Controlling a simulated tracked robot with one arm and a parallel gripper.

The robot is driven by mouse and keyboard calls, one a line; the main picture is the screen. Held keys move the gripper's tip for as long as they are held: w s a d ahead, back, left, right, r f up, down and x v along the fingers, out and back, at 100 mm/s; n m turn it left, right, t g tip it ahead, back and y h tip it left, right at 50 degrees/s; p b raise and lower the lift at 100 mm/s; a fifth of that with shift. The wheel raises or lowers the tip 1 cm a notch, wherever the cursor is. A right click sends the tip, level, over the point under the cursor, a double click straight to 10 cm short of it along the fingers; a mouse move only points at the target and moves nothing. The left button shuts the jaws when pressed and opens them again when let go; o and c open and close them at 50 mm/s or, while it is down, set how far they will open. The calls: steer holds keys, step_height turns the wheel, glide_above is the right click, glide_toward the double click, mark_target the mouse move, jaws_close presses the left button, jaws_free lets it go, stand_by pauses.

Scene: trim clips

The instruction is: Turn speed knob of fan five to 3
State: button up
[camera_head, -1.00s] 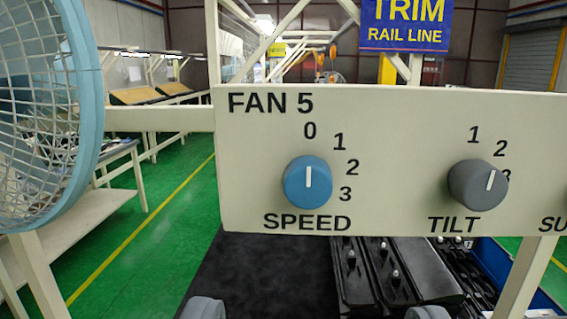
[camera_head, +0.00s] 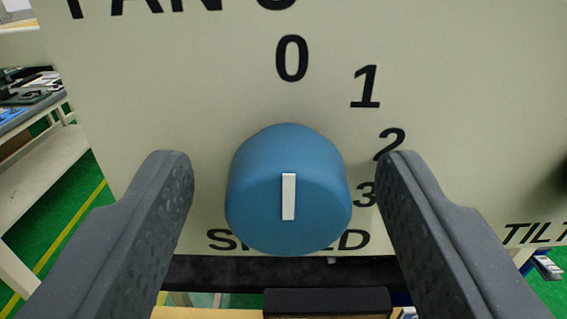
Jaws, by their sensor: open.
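The blue speed knob (camera_head: 287,235) of fan five sits on the cream panel (camera_head: 200,90) in the middle of the head view. Its white pointer mark (camera_head: 288,197) stands upright, toward the 0. The numbers 0, 1, 2 and 3 curve from above the knob down its right side; the 3 (camera_head: 365,194) is partly hidden. My gripper (camera_head: 286,200) is open, with one dark finger on each side of the knob. A gap shows between each finger and the knob, and neither appears to touch it.
The edge of the dark tilt knob (camera_head: 560,170) shows at the right, above its TILT label. A white bench (camera_head: 45,165) and green floor lie at the left. Dark parts show below the panel.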

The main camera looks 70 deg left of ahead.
steer(key=shift+c, duration=0.3)
steer(key=c, duration=0.9)
steer(key=shift+w+d, duration=0.15)
steer(key=shift+d, duration=0.05)
steer(key=shift+a, duration=0.15)
steer(key=shift+b, duration=0.45)
